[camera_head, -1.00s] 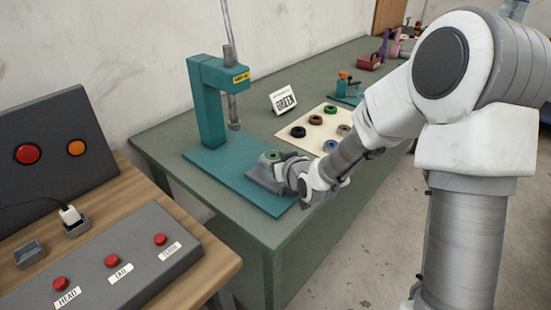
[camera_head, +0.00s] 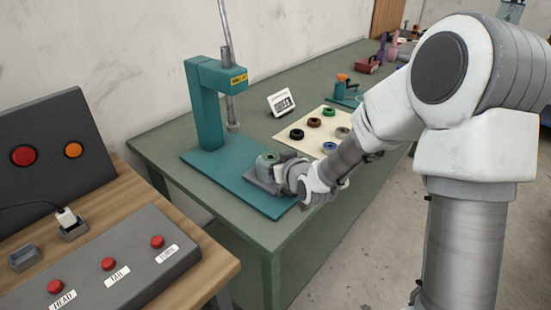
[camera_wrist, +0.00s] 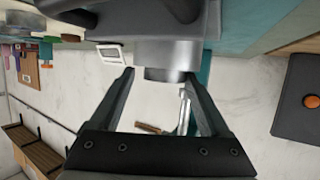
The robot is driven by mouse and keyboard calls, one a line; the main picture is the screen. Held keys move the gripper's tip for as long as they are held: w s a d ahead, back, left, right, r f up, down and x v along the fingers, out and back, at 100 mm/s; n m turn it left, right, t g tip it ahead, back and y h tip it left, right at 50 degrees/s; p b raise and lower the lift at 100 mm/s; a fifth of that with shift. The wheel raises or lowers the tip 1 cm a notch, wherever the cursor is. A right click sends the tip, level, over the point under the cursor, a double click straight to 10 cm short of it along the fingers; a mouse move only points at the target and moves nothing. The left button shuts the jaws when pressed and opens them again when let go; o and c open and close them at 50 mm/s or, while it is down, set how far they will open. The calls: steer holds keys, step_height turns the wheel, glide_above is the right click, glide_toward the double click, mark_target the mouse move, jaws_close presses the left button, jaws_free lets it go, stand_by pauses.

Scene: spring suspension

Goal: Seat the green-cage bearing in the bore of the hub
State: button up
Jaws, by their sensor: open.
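The grey hub (camera_head: 264,172) stands on the teal base plate of the press. A green ring (camera_head: 270,157) shows at its top in the head view; how deep it sits in the bore cannot be told. My gripper (camera_head: 281,178) is low at the hub's right side. In the wrist view, tilted over, the hub is a wide grey cylinder (camera_wrist: 167,52) with a narrower grey round part (camera_wrist: 168,75) protruding from it. My open gripper (camera_wrist: 160,76) has one finger on each side of that part, with gaps showing. Another green ring (camera_head: 329,111) lies on the cream mat.
The teal press (camera_head: 207,105) with its vertical ram (camera_head: 232,108) stands behind the hub. The cream mat (camera_head: 312,140) holds several coloured rings at the right. A small sign (camera_head: 281,102) stands behind it. A button panel (camera_head: 115,255) is at front left.

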steer(key=shift+s+a+g+p, duration=0.2)
steer(key=shift+s+g+p, duration=0.15)
steer(key=shift+p, duration=0.5)
steer(key=v, duration=1.2)
steer(key=shift+w+d, duration=0.1)
